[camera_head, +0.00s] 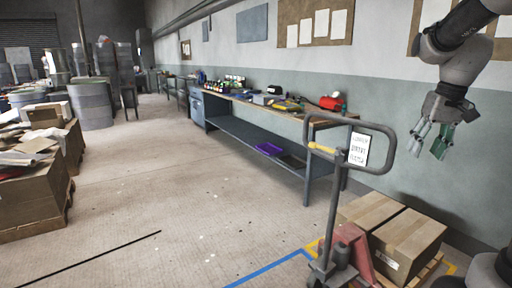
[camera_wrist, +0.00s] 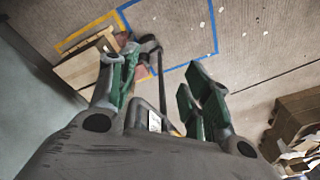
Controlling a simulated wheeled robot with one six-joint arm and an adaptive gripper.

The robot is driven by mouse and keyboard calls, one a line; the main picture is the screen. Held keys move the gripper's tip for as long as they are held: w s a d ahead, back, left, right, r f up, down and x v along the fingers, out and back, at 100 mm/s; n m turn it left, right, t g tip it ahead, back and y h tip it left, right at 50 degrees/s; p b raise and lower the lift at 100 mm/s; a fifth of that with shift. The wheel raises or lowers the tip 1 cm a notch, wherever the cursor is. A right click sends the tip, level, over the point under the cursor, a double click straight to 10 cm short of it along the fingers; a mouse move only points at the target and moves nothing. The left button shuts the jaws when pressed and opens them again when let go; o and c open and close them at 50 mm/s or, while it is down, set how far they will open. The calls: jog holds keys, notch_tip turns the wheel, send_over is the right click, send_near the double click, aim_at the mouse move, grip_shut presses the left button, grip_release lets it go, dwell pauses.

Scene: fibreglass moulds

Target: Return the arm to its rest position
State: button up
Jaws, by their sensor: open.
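My gripper (camera_head: 433,138) hangs from my arm at the upper right of the head view, high in front of the wall. Its fingers point down and stand apart, with nothing between them. In the wrist view my gripper (camera_wrist: 158,85) shows both green-padded fingers spread, with the floor below. It touches nothing in either view. Part of my arm is cut off by the right edge of the head view.
A pallet jack (camera_head: 345,200) stands below and left of my gripper, beside cardboard boxes (camera_head: 395,235) on a pallet. A long workbench (camera_head: 260,125) runs along the wall. Stacked cartons (camera_head: 35,175) stand at left.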

jog(key=s+a+f+t, duration=0.1)
jog(key=s+a, duration=0.3)
jog(key=s, duration=0.5)
jog(key=s+a+f+n+t, duration=0.1)
jog(key=s+a, duration=0.3)
jog(key=s, duration=0.6)
jog(key=shift+s+a+f+n+t+h, duration=0.25)
jog(key=shift+f+n+t+h, duration=0.05)
jog(key=shift+f+t, duration=0.1)
